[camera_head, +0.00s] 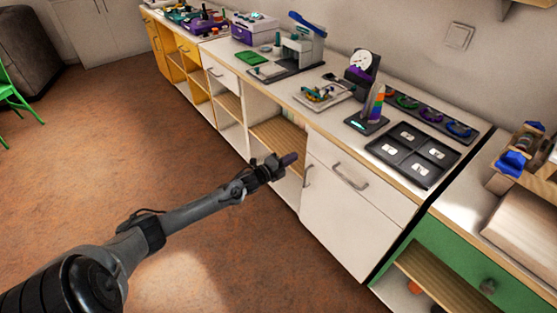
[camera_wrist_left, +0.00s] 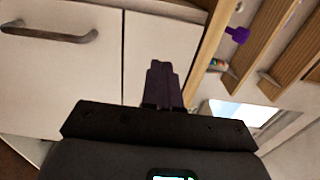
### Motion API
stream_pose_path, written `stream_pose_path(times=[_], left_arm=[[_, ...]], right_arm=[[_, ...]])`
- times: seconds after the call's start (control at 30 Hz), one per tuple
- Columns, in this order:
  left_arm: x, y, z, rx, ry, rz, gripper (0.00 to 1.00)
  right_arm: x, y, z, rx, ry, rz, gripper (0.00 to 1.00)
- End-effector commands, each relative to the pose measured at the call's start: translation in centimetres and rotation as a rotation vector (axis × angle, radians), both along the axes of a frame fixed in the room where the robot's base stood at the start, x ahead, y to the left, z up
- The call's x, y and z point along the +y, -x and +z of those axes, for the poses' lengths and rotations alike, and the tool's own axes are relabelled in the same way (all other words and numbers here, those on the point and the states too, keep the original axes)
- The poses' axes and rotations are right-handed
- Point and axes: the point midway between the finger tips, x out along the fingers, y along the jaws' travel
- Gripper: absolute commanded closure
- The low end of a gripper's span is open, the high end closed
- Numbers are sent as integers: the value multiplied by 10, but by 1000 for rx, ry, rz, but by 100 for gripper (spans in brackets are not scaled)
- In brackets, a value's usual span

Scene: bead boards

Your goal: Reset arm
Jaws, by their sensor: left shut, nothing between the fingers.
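My left arm reaches in from the lower left in the head view. Its gripper (camera_head: 288,160) is shut and empty, in front of the white cabinet and below the counter top. In the left wrist view the dark purple fingers (camera_wrist_left: 163,84) are together, with nothing between them. They point toward the cabinet front. My right gripper is in neither view.
A white cabinet (camera_head: 345,220) with a handle stands close to the gripper, beside open wooden shelves (camera_head: 280,140). On the counter are a black four-part tray (camera_head: 413,154), a rainbow-striped piece (camera_head: 376,103) and a press-like device (camera_head: 302,48). Open floor (camera_head: 110,140) lies left.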

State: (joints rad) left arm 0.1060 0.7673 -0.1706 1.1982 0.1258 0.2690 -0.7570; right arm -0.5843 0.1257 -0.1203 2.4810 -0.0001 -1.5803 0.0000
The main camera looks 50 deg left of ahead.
Motion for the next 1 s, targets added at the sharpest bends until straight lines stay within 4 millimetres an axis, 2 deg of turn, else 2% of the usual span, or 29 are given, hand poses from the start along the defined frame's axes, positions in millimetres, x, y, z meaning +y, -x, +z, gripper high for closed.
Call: stream_pose_path(times=[0.03, 0.2, 0.53, 0.67, 0.77, 0.87, 1.0], left_arm=[[0, 9, 2, 4, 0, 0, 100], [-1, 31, 2, 2, 1, 0, 100], [-1, 52, 0, 7, -1, 0, 100], [-11, 69, -16, 47, 26, 2, 100], [-38, 91, -34, 88, 86, -4, 100], [-94, 113, -36, 102, 183, -40, 100], [-189, 146, -21, 198, 402, -18, 100]], right_arm=[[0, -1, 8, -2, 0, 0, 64], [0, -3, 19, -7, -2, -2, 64], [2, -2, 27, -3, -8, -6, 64], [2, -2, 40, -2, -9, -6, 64], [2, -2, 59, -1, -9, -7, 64], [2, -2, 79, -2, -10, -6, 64], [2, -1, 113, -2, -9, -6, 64]])
